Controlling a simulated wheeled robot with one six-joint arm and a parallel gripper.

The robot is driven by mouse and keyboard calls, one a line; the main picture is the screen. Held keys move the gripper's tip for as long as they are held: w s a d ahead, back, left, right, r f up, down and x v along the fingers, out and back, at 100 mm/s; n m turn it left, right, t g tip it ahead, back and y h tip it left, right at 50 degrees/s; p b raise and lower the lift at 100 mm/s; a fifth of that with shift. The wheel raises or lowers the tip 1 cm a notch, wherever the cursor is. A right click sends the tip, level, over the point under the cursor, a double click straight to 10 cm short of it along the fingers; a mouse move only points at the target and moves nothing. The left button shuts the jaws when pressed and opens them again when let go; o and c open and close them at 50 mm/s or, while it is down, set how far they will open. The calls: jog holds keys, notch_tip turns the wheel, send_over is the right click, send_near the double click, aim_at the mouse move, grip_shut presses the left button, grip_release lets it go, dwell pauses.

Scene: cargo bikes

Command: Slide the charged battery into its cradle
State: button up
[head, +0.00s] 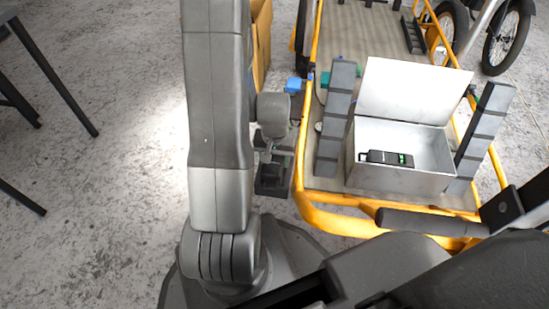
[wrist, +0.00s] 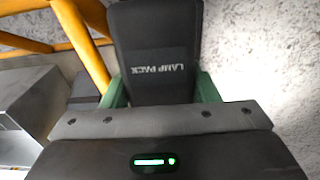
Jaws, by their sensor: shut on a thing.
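My gripper (wrist: 160,92) has green fingers. It is shut on a dark block (wrist: 158,55) labelled "LAMP PACK", with the lettering upside down in the wrist view. In the head view the dark block (head: 271,180) hangs below my wrist, just outside the left side of the yellow bike frame. A different dark pack (head: 386,158) with a lit green display lies in an open metal box (head: 400,183) on the cargo bed, to the right of and apart from my gripper. I cannot make out a cradle for certain.
The box's pale lid (head: 413,92) stands open at the back. Dark banded posts (head: 335,125) (head: 484,135) flank the box. The yellow frame rail (head: 345,223) and a black handlebar grip (head: 430,223) lie in front. Bare floor (head: 110,180) is free at the left.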

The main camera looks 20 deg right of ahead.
jog(key=shift+s+a+f, duration=0.1)
jog(key=shift+s+f, duration=0.05)
jog(key=shift+f, duration=0.4)
jog(key=shift+s+a+f, duration=0.1)
jog(key=shift+s+f, duration=0.05)
jog(key=shift+f, duration=0.35)
jog(key=o, duration=1)
jog(key=shift+o, duration=0.8)
notch_tip(320, 180, up, 16)
jog(key=p, duration=0.7)
jog(key=shift+f, duration=0.15)
jog(key=f+b, duration=0.2)
jog(key=f, duration=0.3)
jog(key=f+b, duration=0.2)
jog(key=f, duration=0.3)
jog(key=f+b, duration=0.2)
jog(key=f, duration=0.3)
jog(key=shift+w+d+f+b, duration=0.25)
jog(key=shift+w+f+b, duration=0.05)
jog(key=shift+f, duration=0.05)
jog(key=shift+r, duration=0.15)
jog(key=shift+r+p, duration=0.15)
jog(key=shift+p, duration=0.15)
